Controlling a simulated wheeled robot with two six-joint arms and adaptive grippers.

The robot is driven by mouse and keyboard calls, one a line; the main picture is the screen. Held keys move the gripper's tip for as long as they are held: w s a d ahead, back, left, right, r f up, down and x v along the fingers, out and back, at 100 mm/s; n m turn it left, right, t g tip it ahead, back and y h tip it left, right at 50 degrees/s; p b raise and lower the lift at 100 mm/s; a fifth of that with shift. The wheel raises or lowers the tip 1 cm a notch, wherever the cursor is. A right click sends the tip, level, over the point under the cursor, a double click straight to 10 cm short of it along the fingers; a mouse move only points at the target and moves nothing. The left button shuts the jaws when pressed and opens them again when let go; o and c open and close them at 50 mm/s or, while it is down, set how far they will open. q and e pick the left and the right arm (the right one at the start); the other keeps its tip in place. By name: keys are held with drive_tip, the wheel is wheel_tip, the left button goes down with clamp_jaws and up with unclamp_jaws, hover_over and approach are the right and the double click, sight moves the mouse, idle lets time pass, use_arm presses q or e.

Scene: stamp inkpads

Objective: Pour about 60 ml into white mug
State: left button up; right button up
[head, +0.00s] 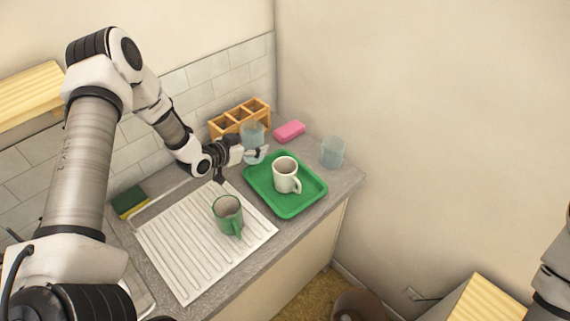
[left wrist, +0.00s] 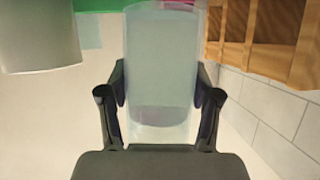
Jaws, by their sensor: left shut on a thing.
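The white mug (head: 285,178) stands upright on a green tray (head: 316,201), its handle toward the lower right. In the left wrist view, a pale cup-like shape at the upper left is probably the mug (left wrist: 38,40). My left gripper (head: 256,153) is shut on a clear bluish glass (head: 252,132), just behind and left of the mug. The left wrist view shows the glass (left wrist: 160,65) upright between both fingers. A darker bluish band low in it may be liquid; the level is unclear. My right gripper is out of view.
A green mug (head: 228,212) stands on the white drainboard (head: 175,250). A second clear glass (head: 332,152) stands right of the tray. A wooden compartment box (head: 228,122) and pink sponge (head: 289,131) are behind. A green-yellow sponge (head: 129,202) lies at left.

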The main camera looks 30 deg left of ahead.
sight(260, 143)
use_arm(q)
drive_tip(key=shift+s+d+r+m+y+p, duration=0.1)
drive_tip(key=shift+d+r+m+y+p, duration=0.25)
drive_tip(key=shift+m+p, duration=0.25)
drive_tip(key=shift+s+d+m+t+y+p, duration=0.1)
drive_tip(key=shift+d+m+t+y+p, duration=0.2)
drive_tip(key=shift+d+m+y+p, duration=0.5)
drive_tip(key=shift+s+d+r+m+y, duration=0.15)
drive_tip(key=shift+d+m+y, duration=0.2)
drive_tip(key=shift+m, duration=0.45)
drive_tip(key=shift+r+m+y+p, duration=0.3)
drive_tip(key=shift+r+m+p, duration=0.1)
drive_tip(key=shift+m+p, duration=0.15)
drive_tip(key=shift+r+t, duration=0.1)
drive_tip(key=shift+t, duration=0.2)
drive_tip(key=shift+f+m+y+b, duration=0.65)
drive_tip(key=shift+f+b, duration=0.2)
drive_tip(key=shift+f, duration=0.2)
drive_tip(key=shift+r, duration=0.15)
drive_tip(key=shift+d+r+m, duration=0.15)
drive_tip(key=shift+d+m, duration=0.15)
drive_tip(key=shift+d, duration=0.2)
drive_tip(key=shift+r+m+t+p, duration=0.3)
drive_tip(key=shift+r+m+p, duration=0.05)
drive_tip(key=shift+m+p, duration=0.05)
